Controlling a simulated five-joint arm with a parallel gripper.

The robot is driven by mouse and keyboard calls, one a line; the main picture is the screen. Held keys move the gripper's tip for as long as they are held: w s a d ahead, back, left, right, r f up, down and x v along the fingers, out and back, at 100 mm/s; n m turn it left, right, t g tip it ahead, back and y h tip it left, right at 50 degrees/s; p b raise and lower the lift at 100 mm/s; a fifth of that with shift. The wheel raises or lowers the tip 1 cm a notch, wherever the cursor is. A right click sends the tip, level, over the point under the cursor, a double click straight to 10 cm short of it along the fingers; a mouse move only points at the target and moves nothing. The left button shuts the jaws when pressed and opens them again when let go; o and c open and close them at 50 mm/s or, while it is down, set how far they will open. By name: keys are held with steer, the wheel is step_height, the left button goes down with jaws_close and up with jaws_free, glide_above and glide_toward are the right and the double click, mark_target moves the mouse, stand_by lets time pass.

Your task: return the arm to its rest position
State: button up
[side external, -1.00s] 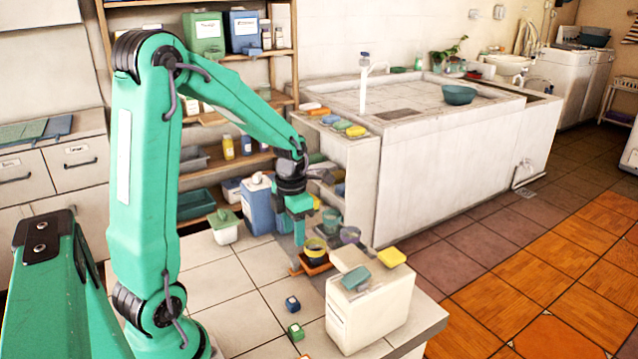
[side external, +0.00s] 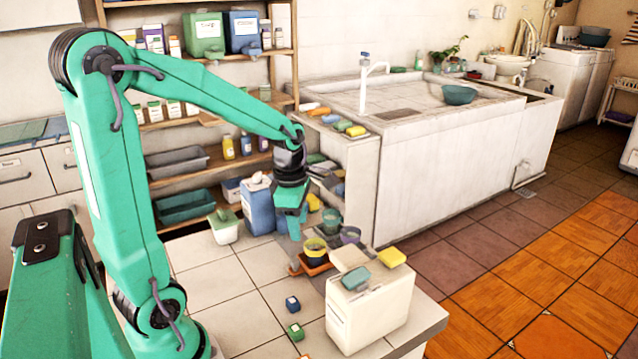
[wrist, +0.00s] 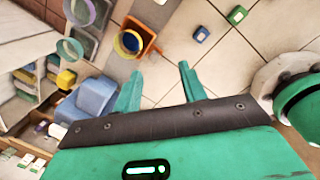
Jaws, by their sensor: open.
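My gripper (side external: 293,220) hangs from my green arm above the tiled counter, behind and to the left of a yellow-rimmed cup in the side view. In the wrist view my gripper (wrist: 160,80) shows two teal fingers spread apart with only tiles between them. It is open and empty. My arm is bent at the elbow and reaches out over the counter.
The yellow-rimmed cup (side external: 315,248) stands at an orange tray (side external: 312,268). A blue jug (side external: 258,208) and a green-lidded white tub (side external: 223,228) stand at the back. A white box (side external: 370,308) stands front right. The counter's left part (side external: 215,275) is clear.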

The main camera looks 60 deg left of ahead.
steer(key=s+d+r+m+t, duration=0.2)
steer(key=s+d+r+m, duration=0.2)
steer(key=m, duration=0.9)
steer(key=s+d+r+m+t, duration=0.2)
steer(key=s+d+r+m, duration=0.2)
steer(key=m, duration=1)
steer(key=s+d, duration=0.1)
steer(key=d, duration=0.1)
steer(key=shift+d+r+m, duration=0.3)
steer(key=shift+d+r, duration=0.1)
